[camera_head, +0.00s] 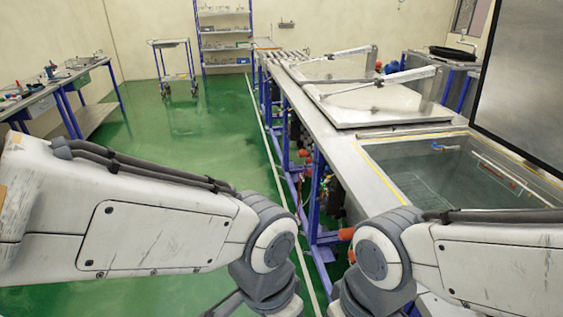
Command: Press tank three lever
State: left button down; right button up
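A row of tanks runs away from me along the right side. The nearest tank (372,162) is open, with clear liquid inside. Behind it, a pale flat lid (385,106) lies over another tank, with a metal arm across it. A farther lid (318,72) looks similar. Orange-red parts (346,234) stick out from the blue frame below the tank edge; I cannot tell whether one is the tank three lever. Both my arms reach in from the sides and bend down at the bottom. Both grippers are out of the picture.
A workbench (94,112) with tools stands at the left. A small wheeled cart (168,43) and a blue shelf rack (226,48) stand at the back. The green floor (190,135) between bench and tanks is clear.

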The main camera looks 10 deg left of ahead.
aim_at(308, 160)
jog(key=u, duration=0.5)
jog(key=i, duration=0.85)
jog(key=u, duration=0.6)
jog(key=i, duration=0.8)
jog(key=z, duration=0.85)
jog(key=i, duration=1)
jog(key=z, duration=0.8)
